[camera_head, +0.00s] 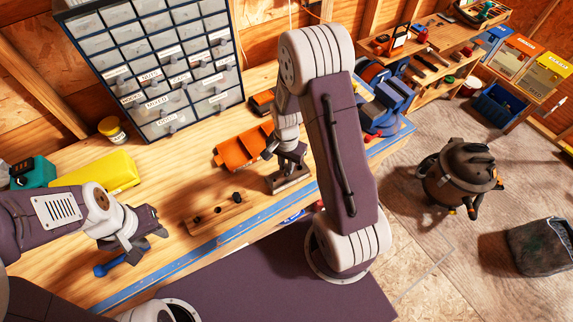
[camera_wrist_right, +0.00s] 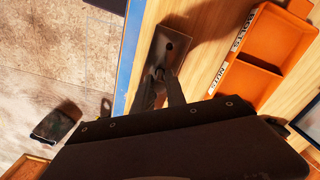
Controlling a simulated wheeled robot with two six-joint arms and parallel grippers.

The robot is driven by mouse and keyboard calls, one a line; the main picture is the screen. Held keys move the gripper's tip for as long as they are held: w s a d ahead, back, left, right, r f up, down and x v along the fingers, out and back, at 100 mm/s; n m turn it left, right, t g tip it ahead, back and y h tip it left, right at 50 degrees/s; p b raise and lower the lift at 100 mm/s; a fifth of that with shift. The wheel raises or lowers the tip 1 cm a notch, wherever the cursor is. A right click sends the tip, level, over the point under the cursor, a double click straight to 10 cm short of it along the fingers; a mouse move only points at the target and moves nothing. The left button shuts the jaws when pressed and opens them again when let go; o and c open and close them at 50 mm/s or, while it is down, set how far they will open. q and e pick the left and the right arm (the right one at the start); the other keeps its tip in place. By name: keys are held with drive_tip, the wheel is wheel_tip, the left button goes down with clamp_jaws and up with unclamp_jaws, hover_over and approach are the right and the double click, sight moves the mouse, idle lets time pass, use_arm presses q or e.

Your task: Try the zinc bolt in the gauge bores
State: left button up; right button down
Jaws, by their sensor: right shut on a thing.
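My right gripper (camera_head: 287,163) is low over a dark metal plate (camera_head: 292,182) on the bench. In the right wrist view its fingers (camera_wrist_right: 160,88) are close together at the near end of this plate (camera_wrist_right: 172,45), and a dark hole shows in the plate's far part. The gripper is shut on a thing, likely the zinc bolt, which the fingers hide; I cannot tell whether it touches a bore. A wooden block (camera_head: 216,214) with several dark round spots, holes or pegs, lies left of the plate. My left gripper (camera_head: 148,246) hangs over the bench's left front, seemingly open and empty.
An orange tray (camera_head: 238,150) stands behind the plate; its labels read bolts and nuts in the wrist view. A blue-handled tool (camera_head: 108,267) lies by my left gripper. A drawer cabinet (camera_head: 160,65), yellow case (camera_head: 104,176) and blue machine (camera_head: 385,105) stand farther back.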

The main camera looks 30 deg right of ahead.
drive_tip(key=shift+f+b, duration=0.95)
drive_tip(key=shift+f, duration=0.35)
drive_tip(key=c, duration=1.3)
unclamp_jaws()
drive_tip(key=shift+r, duration=0.1)
wheel_tip(320, 180, up, 9)
drive_tip(key=shift+b, duration=0.55)
